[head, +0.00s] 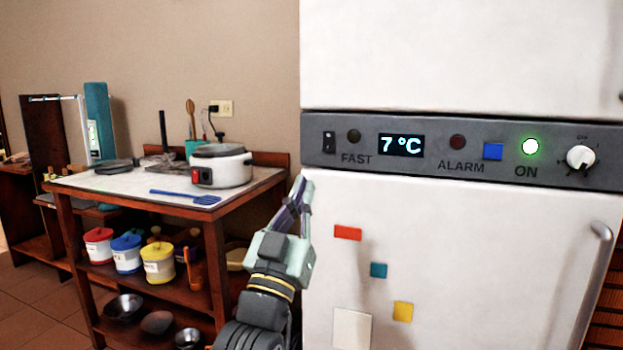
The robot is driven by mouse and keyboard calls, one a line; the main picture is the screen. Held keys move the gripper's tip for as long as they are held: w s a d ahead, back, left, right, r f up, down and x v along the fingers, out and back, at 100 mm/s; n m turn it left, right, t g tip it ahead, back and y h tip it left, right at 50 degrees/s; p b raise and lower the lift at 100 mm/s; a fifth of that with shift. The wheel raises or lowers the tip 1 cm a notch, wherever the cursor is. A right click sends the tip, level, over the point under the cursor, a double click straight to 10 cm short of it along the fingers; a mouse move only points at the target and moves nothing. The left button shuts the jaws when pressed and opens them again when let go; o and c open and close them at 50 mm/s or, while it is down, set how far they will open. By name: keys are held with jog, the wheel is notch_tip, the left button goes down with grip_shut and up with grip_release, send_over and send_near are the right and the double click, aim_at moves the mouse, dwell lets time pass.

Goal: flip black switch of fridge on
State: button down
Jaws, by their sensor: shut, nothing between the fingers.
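The white fridge (450,60) fills the right half of the head view. A grey control panel (390,172) runs across it between the two doors. The small black switch (329,141) is at the panel's left end, beside a dark round FAST light (354,136). The switch is too small for me to tell its position. My gripper (301,183) is below and left of the switch, near the fridge's left edge. Its fingers are together, empty and apart from the switch.
The panel also has a 7 °C display (401,145), a blue square (493,151), a lit green ON light (530,146) and a white knob (580,157). Left of the fridge stands a wooden table (110,195) with a white cooker (221,165) and a blue spatula (185,196).

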aim_at(331, 139)
jog(key=p+x, duration=0.1)
jog(key=x, duration=0.2)
jog(key=w+f+p+x, duration=0.1)
jog(key=x, duration=0.3)
jog(key=f+p+x, duration=0.1)
jog(key=x, duration=0.3)
jog(key=shift+w+d, duration=0.3)
jog(key=shift+w, duration=0.2)
jog(key=shift+w+d+f+b, duration=0.2)
jog(key=shift+w+f+b, duration=0.2)
jog(key=shift+b, duration=0.15)
jog(key=shift+r, duration=0.2)
